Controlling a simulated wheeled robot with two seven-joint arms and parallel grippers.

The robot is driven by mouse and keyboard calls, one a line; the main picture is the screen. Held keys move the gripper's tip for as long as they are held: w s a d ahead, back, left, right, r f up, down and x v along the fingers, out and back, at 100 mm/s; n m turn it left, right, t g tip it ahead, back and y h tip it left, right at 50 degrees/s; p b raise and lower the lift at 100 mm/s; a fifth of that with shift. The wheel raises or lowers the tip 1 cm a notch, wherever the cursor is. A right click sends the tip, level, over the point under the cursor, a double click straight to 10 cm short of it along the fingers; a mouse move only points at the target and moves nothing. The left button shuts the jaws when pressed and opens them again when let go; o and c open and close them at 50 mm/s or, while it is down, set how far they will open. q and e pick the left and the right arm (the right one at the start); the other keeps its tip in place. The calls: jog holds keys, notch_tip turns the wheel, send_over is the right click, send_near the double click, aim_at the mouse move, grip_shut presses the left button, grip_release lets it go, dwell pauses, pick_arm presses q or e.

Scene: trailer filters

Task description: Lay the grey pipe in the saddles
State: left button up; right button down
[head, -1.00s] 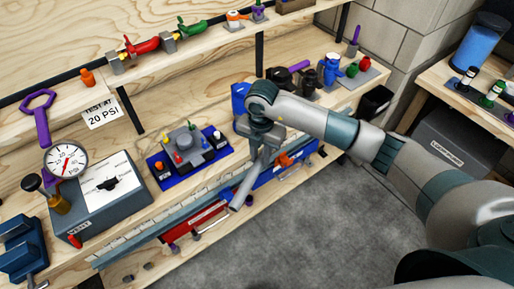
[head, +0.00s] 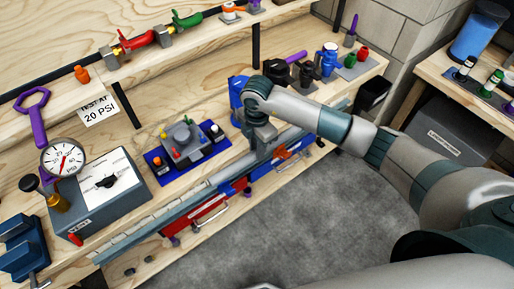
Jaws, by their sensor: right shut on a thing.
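The grey pipe (head: 228,174) now lies nearly in line with the front edge of the bench, low over it or on it. My right gripper (head: 262,147) is shut on the pipe, pointing down. The forearm and wrist partly hide the grip and the pipe's right part. I cannot make out the saddles clearly under the pipe, nor whether the pipe touches them. My left gripper is not in view.
A blue tray with a grey fixture (head: 185,140) stands just behind the pipe. A grey test box (head: 105,190) with a gauge (head: 63,158) is at left. Red (head: 207,210) and blue parts with handles run below the bench edge. Grey floor (head: 290,220) is clear in front.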

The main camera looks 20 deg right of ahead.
jog(key=shift+f+b, duration=1.8)
jog(key=shift+f, duration=1.05)
dwell(0.3)
jog(key=shift+f, duration=0.1)
jog(key=shift+f+b, duration=0.85)
jog(key=shift+f, duration=0.7)
jog(key=shift+d+f+b, duration=0.2)
jog(key=shift+f+b, duration=0.15)
jog(key=shift+f, duration=0.15)
jog(key=c, duration=1.4)
grip_release()
jog(key=shift+c, duration=0.2)
jog(key=shift+f, duration=0.1)
